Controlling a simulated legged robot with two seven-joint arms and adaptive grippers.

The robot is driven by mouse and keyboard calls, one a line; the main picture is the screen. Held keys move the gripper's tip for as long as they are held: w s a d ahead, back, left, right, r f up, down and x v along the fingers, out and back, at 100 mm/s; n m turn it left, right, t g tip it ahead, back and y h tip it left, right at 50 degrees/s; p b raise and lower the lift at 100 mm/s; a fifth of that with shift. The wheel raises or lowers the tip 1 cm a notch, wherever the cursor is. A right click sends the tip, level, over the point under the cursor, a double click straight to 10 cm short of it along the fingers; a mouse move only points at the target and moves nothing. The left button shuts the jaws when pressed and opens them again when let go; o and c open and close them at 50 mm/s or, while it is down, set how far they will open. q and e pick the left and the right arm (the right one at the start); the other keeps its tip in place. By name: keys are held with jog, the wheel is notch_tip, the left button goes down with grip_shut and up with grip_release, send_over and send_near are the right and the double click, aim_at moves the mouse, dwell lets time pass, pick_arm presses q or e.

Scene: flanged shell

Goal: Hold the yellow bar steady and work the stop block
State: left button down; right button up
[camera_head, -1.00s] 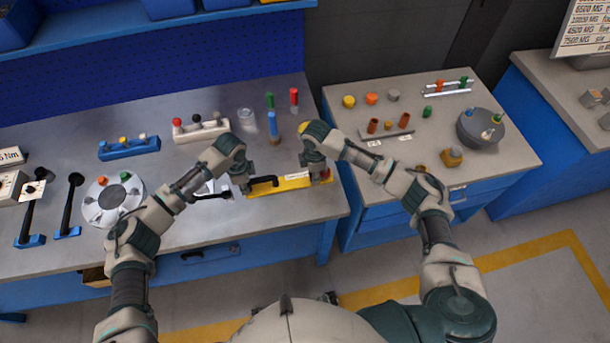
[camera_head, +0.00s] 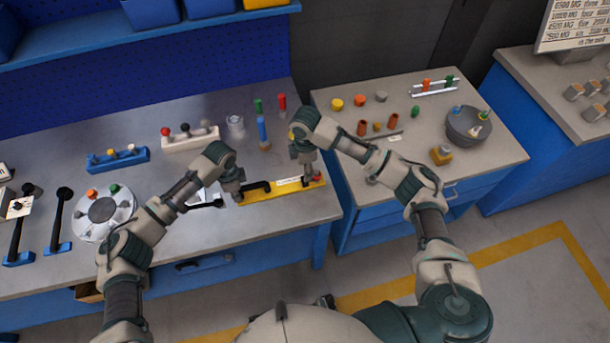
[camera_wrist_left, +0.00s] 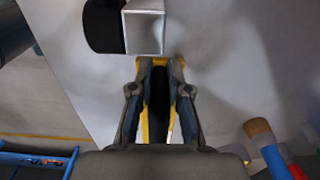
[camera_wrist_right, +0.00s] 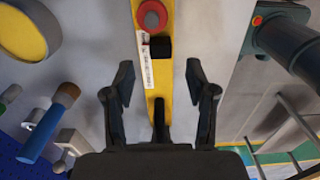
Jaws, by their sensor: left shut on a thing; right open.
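My right gripper (camera_head: 309,184) is above the bar's right part, open and empty. In the right wrist view its fingers (camera_wrist_right: 160,85) are spread either side of the bar. A black block (camera_wrist_right: 160,47), perhaps the stop block, and a red round knob (camera_wrist_right: 152,17) sit on the bar ahead.
A blue-topped peg (camera_head: 263,133), a green peg and a red peg stand behind the bar. A round grey turntable (camera_head: 104,216) and black levers are at the left. A second bench (camera_head: 345,205) with small parts stands at the right, across a gap.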

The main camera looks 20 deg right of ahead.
notch_tip(320, 180, up, 5)
jog(key=shift+r, duration=0.1)
dwell(0.3)
pick_arm(q)
jog(key=c, duration=1.1)
grip_release()
jog(key=shift+o, duration=0.2)
